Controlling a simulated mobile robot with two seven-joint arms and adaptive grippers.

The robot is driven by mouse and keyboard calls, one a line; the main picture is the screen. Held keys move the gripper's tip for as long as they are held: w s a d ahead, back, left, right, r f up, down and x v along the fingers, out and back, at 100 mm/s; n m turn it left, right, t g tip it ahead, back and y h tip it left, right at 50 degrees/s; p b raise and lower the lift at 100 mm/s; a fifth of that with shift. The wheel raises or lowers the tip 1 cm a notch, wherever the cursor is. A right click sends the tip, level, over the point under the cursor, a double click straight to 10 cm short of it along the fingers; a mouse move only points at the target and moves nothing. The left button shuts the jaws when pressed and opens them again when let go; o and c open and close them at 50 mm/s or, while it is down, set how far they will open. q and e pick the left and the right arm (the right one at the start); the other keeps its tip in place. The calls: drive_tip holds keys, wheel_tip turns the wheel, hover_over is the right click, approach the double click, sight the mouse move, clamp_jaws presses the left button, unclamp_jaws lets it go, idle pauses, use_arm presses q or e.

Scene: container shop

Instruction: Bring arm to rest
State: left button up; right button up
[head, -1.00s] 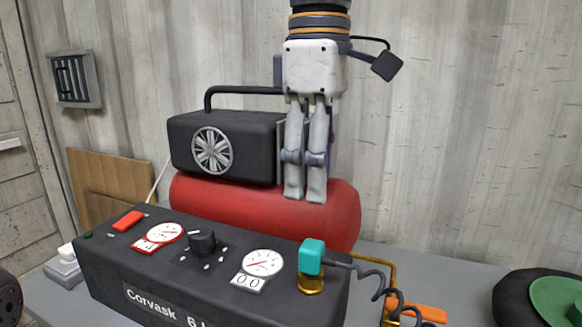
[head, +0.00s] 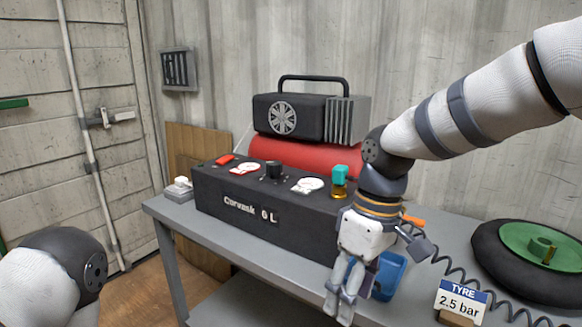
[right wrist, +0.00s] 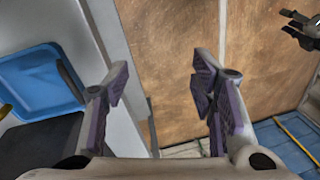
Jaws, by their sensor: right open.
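My right gripper (head: 342,304) hangs pointing down near the front edge of the grey bench (head: 172,213), in front of the black control box (head: 215,190). In the right wrist view the two fingers of this gripper (right wrist: 162,85) are apart with nothing between them. My right arm reaches in from the upper right. A link of my left arm shows at the lower left of the head view, with its gripper outside that view. Dark fingers, apparently my left gripper (right wrist: 298,30), are cut off at the right wrist view's upper right corner; their opening is unclear.
A blue tray (head: 394,270) is beside and partly behind my right gripper; it also shows in the right wrist view (right wrist: 40,85). The compressor's red tank (head: 290,152) is behind the box. Floor is open at left.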

drive_tip(key=s+d+f+m, duration=0.2)
drive_tip(key=s+f, duration=0.5)
drive_tip(key=f, duration=0.4)
drive_tip(key=s+d+f+m, duration=0.1)
drive_tip(key=s+f+m, duration=0.2)
drive_tip(key=s+f, duration=0.55)
drive_tip(key=s+d+f+m, duration=0.1)
drive_tip(key=s+d+f, duration=0.2)
drive_tip(key=s, duration=0.2)
drive_tip(key=s+d+f+m+h, duration=0.1)
drive_tip(key=s+d+f, duration=0.2)
drive_tip(key=s, duration=0.3)
drive_tip(key=s+d+f+m, duration=0.2)
drive_tip(key=s+d, duration=0.2)
drive_tip(key=s, duration=0.2)
drive_tip(key=shift+f, duration=0.4)
drive_tip(key=shift+a, duration=0.1)
